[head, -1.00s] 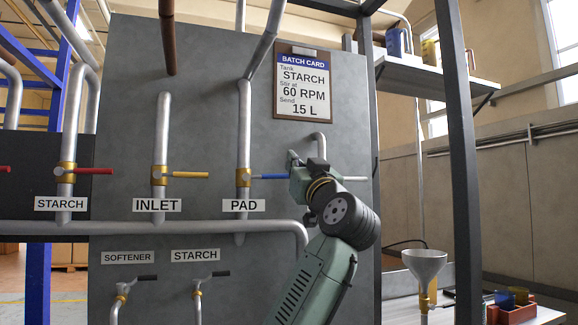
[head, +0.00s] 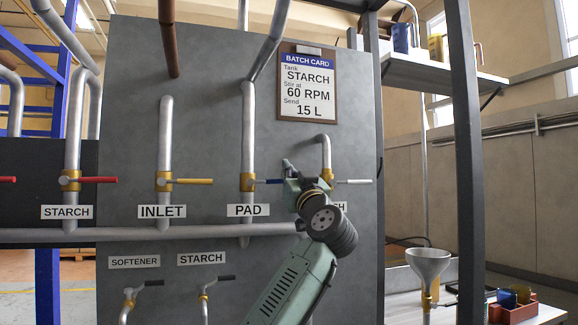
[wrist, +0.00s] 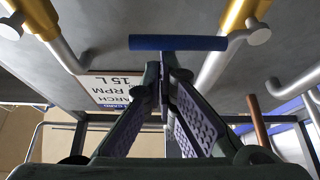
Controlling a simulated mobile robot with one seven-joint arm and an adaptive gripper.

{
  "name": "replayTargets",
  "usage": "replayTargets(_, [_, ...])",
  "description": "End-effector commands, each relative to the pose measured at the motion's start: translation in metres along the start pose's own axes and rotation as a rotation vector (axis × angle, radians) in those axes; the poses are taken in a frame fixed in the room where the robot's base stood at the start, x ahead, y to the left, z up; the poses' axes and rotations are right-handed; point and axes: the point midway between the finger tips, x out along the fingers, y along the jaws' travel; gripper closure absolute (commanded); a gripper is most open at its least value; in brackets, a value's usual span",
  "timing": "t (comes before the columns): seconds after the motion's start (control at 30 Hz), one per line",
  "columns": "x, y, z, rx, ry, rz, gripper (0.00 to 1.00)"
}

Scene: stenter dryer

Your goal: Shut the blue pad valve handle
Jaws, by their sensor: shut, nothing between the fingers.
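The blue pad valve handle (head: 272,181) lies level, sticking out to the right of the brass valve body (head: 247,182) above the PAD label (head: 248,210). Its pipe runs upright, so the handle lies across it. My gripper (head: 287,167) is at the handle's right end and hides part of it in the head view. In the wrist view, the blue handle (wrist: 178,43) lies crosswise just beyond the fingertips. My gripper (wrist: 163,68) is shut there with nothing between its fingers. I cannot tell whether the fingertips touch the handle.
The yellow INLET handle (head: 193,181) and red STARCH handle (head: 98,180) are to the left. A white-handled valve (head: 355,181) is close right of my gripper, its label partly hidden. The batch card (head: 307,85) hangs above. A dark post (head: 466,160) stands farther right.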

Motion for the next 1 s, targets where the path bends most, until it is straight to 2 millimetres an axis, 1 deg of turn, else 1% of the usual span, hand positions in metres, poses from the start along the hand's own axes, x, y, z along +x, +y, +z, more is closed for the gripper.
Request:
replayTargets(0.23, [0.000,0.000,0.001,0.000,0.000,0.000,1.00])
replayTargets(0.5, [-0.008,0.003,0.011,-0.007,-0.001,0.004,1.00])
replayTargets(1.0, [-0.006,0.000,0.017,0.002,-0.012,-0.003,1.00])
